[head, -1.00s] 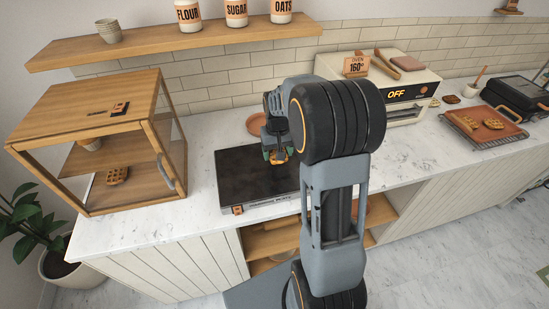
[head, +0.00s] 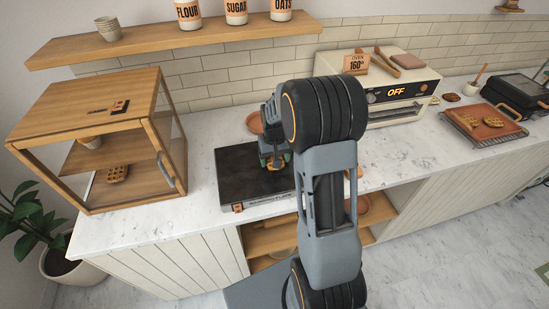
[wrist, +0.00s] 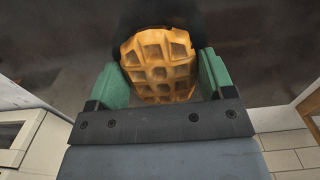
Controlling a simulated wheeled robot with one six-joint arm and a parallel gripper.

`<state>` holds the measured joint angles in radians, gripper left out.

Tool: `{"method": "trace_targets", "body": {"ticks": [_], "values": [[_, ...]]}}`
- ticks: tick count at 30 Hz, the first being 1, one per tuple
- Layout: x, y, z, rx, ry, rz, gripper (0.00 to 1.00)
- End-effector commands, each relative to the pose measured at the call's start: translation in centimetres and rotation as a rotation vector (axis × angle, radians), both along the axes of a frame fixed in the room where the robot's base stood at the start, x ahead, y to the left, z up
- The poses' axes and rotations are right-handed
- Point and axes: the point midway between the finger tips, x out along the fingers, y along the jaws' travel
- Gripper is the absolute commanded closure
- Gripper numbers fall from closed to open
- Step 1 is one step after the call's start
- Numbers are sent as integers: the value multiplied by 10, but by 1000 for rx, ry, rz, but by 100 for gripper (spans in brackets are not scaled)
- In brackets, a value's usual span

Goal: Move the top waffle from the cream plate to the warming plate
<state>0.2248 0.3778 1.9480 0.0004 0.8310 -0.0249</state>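The warming plate (head: 235,180) is a flat dark slab on the white counter. My gripper (head: 275,162) is low over its right half, pointing down. In the wrist view my gripper (wrist: 162,78) has its green fingers on both sides of a golden waffle (wrist: 158,62), seemingly touching it. The dark plate surface fills the background there. I cannot tell whether the waffle touches the plate. No cream plate is clearly visible; my arm covers part of the counter to the right.
A terracotta dish (head: 254,122) sits behind the warming plate, partly hidden by my gripper. A wooden cabinet (head: 90,95) with a waffle (head: 117,173) inside stands left. An oven (head: 400,95) stands back right, and a tray (head: 460,135) with waffles farther right.

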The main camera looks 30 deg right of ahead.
Motion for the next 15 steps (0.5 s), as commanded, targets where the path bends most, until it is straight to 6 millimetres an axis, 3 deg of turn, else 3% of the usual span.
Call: {"method": "trace_targets", "body": {"ticks": [6, 15], "values": [[0, 0, 0, 0, 0, 0, 5], [0, 0, 6, 0, -1, 0, 5]]}}
